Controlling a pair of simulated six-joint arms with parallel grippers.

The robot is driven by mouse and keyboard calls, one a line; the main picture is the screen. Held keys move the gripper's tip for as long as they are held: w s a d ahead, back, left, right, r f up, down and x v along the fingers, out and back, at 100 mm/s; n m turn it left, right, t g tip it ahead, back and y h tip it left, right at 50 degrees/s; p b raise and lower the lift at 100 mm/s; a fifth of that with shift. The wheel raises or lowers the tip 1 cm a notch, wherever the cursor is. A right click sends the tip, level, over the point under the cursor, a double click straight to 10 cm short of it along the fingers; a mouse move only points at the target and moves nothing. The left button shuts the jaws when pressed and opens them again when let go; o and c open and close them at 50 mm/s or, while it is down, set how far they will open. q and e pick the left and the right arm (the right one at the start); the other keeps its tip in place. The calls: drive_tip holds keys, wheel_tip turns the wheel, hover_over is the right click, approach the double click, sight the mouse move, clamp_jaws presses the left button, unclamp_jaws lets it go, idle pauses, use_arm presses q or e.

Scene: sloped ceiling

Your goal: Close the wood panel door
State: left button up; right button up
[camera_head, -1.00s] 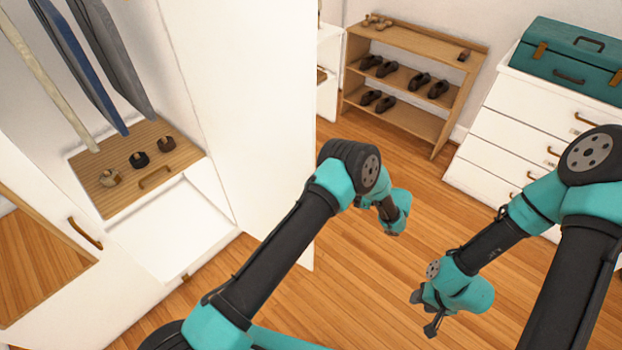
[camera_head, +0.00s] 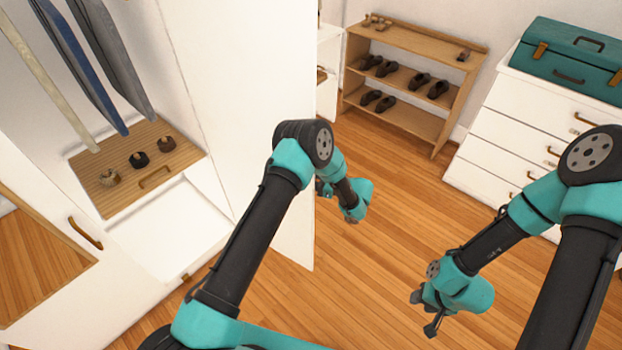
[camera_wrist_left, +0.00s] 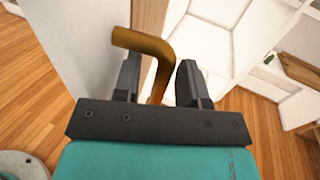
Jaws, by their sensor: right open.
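A tall white door panel (camera_head: 240,110) stands open in the middle of the head view, its inner face toward me; its outer face is hidden there. My left gripper (camera_head: 322,188) is just right of the panel's edge, partly hidden by my own arm. In the left wrist view, a bent brown handle (camera_wrist_left: 152,50) lies between the spread fingers of my left gripper (camera_wrist_left: 158,80), with gaps visible on both sides. White door surface (camera_wrist_left: 85,45) and a wood-coloured strip (camera_wrist_left: 148,18) show beyond it. My right gripper (camera_head: 424,312) is open and empty above the floor.
A wardrobe with a wooden drawer (camera_head: 135,165) and hanging clothes (camera_head: 85,60) is at left. A white door with a brown handle (camera_head: 85,233) is at lower left. A shoe rack (camera_head: 400,85) and white drawers (camera_head: 530,125) stand behind. The middle floor is clear.

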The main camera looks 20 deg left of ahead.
use_arm(q)
clamp_jaws()
idle(0.3)
